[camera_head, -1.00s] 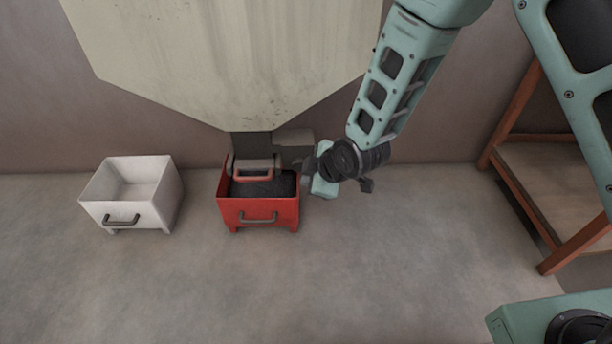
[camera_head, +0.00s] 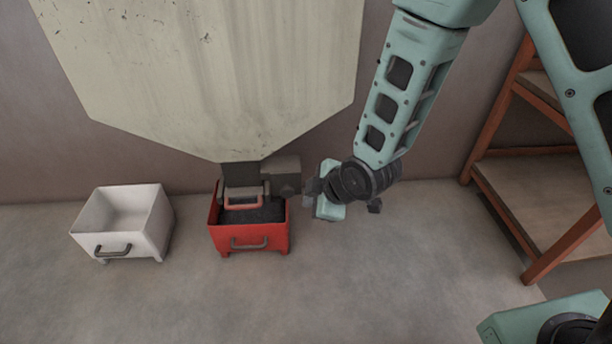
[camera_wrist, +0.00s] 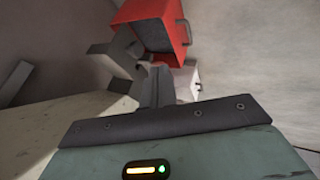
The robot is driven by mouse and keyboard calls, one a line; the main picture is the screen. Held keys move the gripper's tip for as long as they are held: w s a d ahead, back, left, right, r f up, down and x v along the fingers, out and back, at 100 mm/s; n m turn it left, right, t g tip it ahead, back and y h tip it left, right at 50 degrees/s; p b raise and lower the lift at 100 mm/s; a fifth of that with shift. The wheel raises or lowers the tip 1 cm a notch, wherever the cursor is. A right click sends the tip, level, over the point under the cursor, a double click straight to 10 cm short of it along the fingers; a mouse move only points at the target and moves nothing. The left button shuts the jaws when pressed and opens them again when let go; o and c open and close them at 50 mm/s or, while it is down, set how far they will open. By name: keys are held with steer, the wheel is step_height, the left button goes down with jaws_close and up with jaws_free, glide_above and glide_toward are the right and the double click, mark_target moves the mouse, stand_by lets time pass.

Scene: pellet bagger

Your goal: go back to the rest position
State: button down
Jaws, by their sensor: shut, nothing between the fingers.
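My gripper (camera_head: 312,188) is shut and empty in the head view, just right of the grey outlet block (camera_head: 283,175) under the hopper. It is close to that block; I cannot tell whether they touch. The gripper fingers (camera_wrist: 153,85) also show in the wrist view, together and pointing up the picture. The red bin (camera_head: 250,238) stands on the floor below the outlet, with dark pellets (camera_head: 252,214) inside. A red-handled gate (camera_head: 244,201) hangs at the outlet over it. The red bin also shows at the top of the wrist view (camera_wrist: 178,49).
A pale hopper (camera_head: 200,80) fills the upper left. An empty white bin (camera_head: 152,246) stands left of the red bin. A wooden-topped shelf with orange-brown legs (camera_head: 545,260) stands at the right. The floor in front (camera_head: 330,290) is clear.

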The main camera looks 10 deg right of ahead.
steer(key=s+d+r+m+g+h+p, duration=0.25)
steer(key=s+d+r+m+p, duration=0.2)
steer(key=s+r, duration=0.8)
steer(key=s+d+r+m+g+h+p, duration=0.25)
steer(key=s+r+m+p, duration=0.2)
steer(key=s+r, duration=0.75)
step_height(320, 180, up, 38)
steer(key=y+p, duration=0.1)
steer(key=p, duration=3.5)
steer(key=shift+w+g+p, duration=0.4)
steer(key=shift+w, duration=0.05)
